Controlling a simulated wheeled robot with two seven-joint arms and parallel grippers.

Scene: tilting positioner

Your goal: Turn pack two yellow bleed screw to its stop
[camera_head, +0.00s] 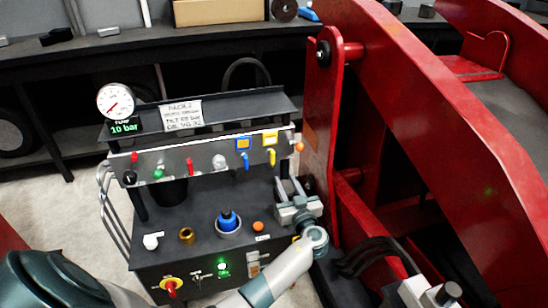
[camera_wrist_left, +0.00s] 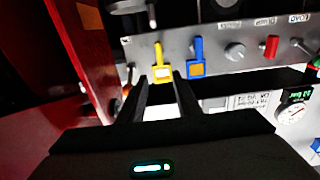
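The yellow bleed screw (camera_head: 272,157) hangs at the right end of the grey panel, below a yellow tag. It also shows in the left wrist view (camera_wrist_left: 158,50), with the yellow tag beside it. My left gripper (camera_head: 292,184) is open, below and slightly right of the screw in the head view. In the left wrist view its two fingers (camera_wrist_left: 163,82) are apart and point at the yellow tag and screw. They look empty; contact cannot be made out. My right gripper is not in view.
A blue-tagged handle (camera_head: 246,162) sits just left of the yellow one. The gauge (camera_head: 115,101) has a 10 bar display below it. The bench top (camera_head: 195,212) carries a blue knob (camera_head: 228,220) and small fittings. A red steel frame (camera_head: 322,110) stands close on the right.

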